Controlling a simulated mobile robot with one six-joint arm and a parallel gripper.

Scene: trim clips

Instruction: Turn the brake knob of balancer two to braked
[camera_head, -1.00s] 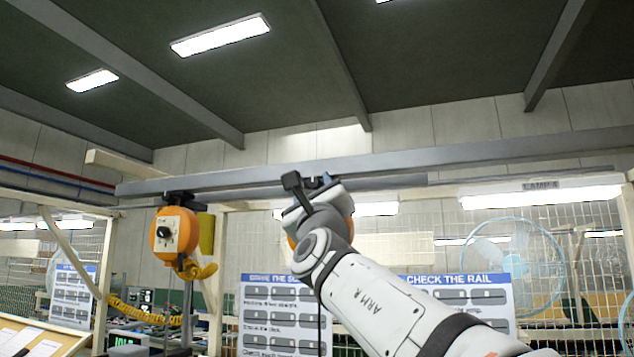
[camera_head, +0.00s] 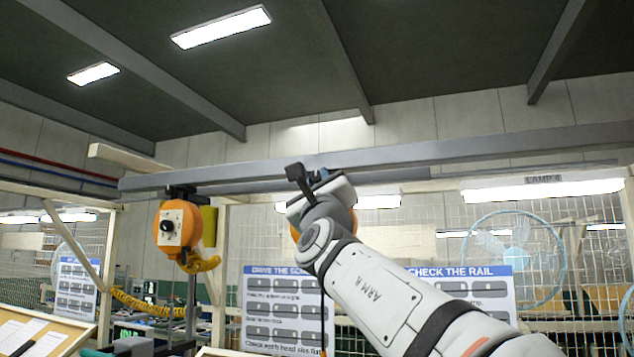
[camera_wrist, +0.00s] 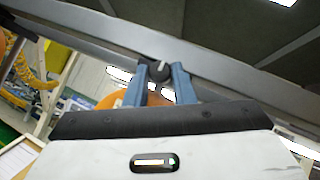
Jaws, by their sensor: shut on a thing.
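My gripper (camera_wrist: 160,84) has its two blue fingers shut on a small dark knob (camera_wrist: 158,70) in the wrist view. Behind the fingers is part of an orange balancer (camera_wrist: 112,101), mostly hidden by my gripper. In the head view my arm and wrist cover most of this balancer, and the fingers of my gripper (camera_head: 322,176) barely show. A second orange balancer (camera_head: 186,214) hangs from the rail at the left, with a pale plate and a black knob (camera_head: 167,227) on its front. I cannot read any brake marks or the held knob's angle.
A grey overhead rail (camera_head: 440,156) runs across above both balancers. A yellow coiled hose (camera_head: 140,308) hangs at the left. Instruction boards (camera_head: 283,320), wire mesh and a blue fan (camera_head: 515,255) stand behind my arm.

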